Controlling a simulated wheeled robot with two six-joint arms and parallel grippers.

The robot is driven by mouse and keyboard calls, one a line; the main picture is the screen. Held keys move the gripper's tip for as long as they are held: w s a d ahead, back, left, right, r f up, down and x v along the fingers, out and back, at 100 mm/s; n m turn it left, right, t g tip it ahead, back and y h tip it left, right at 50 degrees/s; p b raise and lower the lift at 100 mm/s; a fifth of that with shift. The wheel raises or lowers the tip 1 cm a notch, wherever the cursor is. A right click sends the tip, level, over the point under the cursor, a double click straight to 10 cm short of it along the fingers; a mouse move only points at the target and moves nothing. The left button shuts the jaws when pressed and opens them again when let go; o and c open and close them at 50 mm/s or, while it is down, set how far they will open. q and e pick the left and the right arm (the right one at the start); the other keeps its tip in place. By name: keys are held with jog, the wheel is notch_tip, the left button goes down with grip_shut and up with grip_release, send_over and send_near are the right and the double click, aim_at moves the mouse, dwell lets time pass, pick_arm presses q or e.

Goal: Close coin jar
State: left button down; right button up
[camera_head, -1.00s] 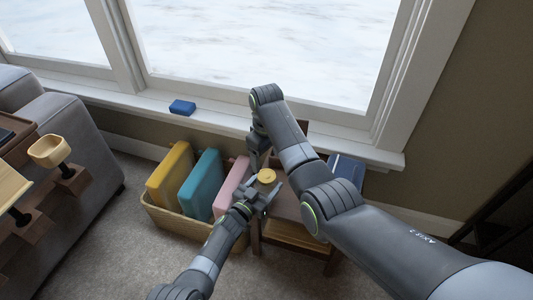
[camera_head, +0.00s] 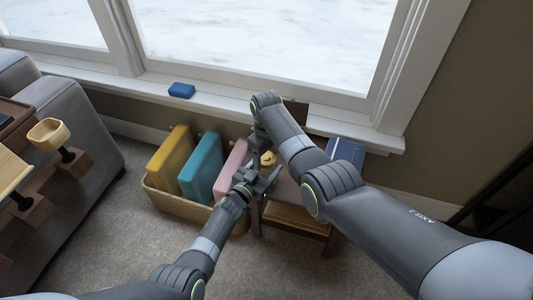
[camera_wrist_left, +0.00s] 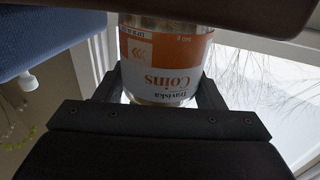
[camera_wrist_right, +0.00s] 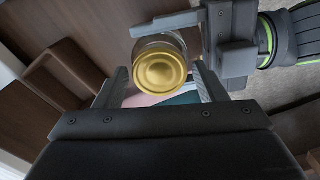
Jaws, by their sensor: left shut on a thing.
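The coin jar (camera_wrist_left: 165,72) is clear with a white and orange "Coins" label, upside down in the left wrist view. My left gripper (camera_head: 262,182) is shut on its body, a finger on each side. The gold lid (camera_wrist_right: 160,72) is at the jar's top in the right wrist view; whether it is seated or loose I cannot tell. The lid also shows, partly covered, in the head view (camera_head: 268,158). My right gripper (camera_wrist_right: 162,88) is open, facing the lid from above, its fingers apart on either side with gaps visible.
A small wooden side table (camera_head: 295,215) stands beneath the grippers, with a blue item (camera_head: 345,150) at its right. A basket (camera_head: 185,205) of yellow, teal and pink folders is at left. A blue box (camera_head: 181,90) lies on the windowsill.

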jog(key=c, duration=0.8)
jog(key=o, duration=1.1)
jog(key=shift+r, duration=0.1)
jog(key=shift+r, duration=2.2)
jog(key=shift+c, duration=0.4)
notch_tip(320, 180, up, 4)
jog(key=shift+f, duration=0.25)
